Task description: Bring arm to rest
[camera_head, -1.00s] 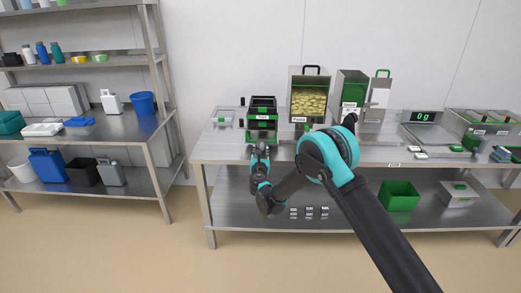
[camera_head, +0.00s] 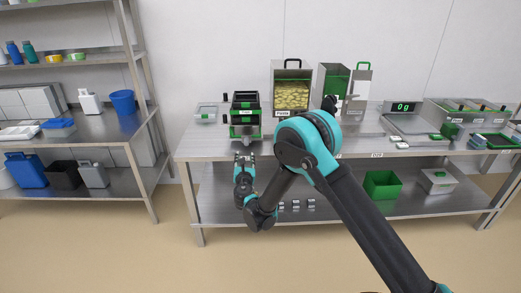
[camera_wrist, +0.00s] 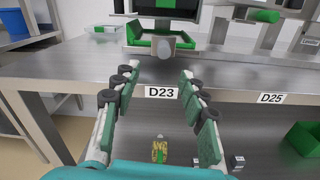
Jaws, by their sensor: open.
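My gripper (camera_wrist: 161,92) is open and empty in the wrist view, its two padded fingers wide apart in front of the table edge. The label D23 (camera_wrist: 162,92) shows between the fingers on that edge. In the head view my gripper (camera_head: 243,160) is small, at the front edge of the steel table (camera_head: 215,150), just below the black and green stacked unit (camera_head: 245,132). My arm is bent and reaches in from the lower right. Whether the fingers touch the edge cannot be told.
A pasta bin (camera_head: 291,72) and a scale display (camera_head: 403,107) stand on the table. A green bin (camera_head: 381,186) and a small patterned packet (camera_wrist: 159,151) are on the lower shelf. A shelf rack with a blue bucket (camera_head: 123,101) stands left. The floor in front is clear.

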